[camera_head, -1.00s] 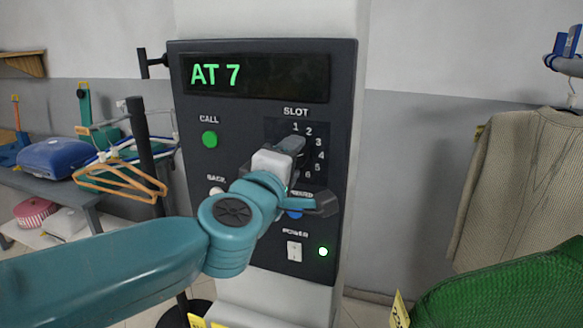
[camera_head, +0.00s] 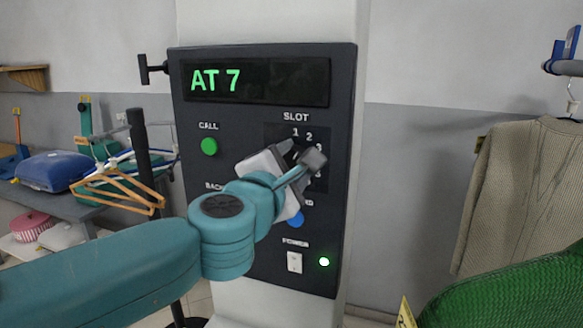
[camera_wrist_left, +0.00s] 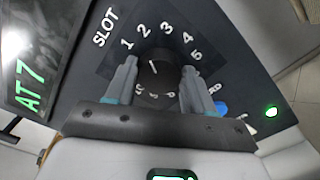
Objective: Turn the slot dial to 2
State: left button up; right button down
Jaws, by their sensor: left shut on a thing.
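The slot dial (camera_wrist_left: 158,88) is a dark round knob with a white pointer mark. In the left wrist view it sits between the two fingers of my left gripper (camera_wrist_left: 158,86), which is shut on it. The white mark points up, close to the printed 2 (camera_wrist_left: 127,45) and 3 region, nearest the upper numbers; I cannot tell exactly which number it meets. In the head view my left gripper (camera_head: 299,155) covers the dial and several of its numbers. My right gripper is not in view.
The dark control panel (camera_head: 262,122) has a display (camera_head: 280,80) reading AT 7, a green CALL button (camera_head: 209,146), a blue button (camera_head: 295,218) below the gripper and a white POWER switch (camera_head: 294,262) beside a lit green lamp (camera_head: 324,262). Hangers (camera_head: 120,185) are at left.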

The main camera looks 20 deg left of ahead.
pick_arm(q)
jog(key=shift+f, duration=0.2)
dwell(0.3)
jog(key=o, duration=1)
jog(key=shift+s+a+r, duration=0.1)
jog(key=shift+s, duration=0.05)
jog(key=s, duration=1)
jog(key=s+p, duration=0.1)
jog(key=s, duration=0.5)
jog(key=shift+s+a, duration=0.1)
jog(key=shift+a, duration=0.15)
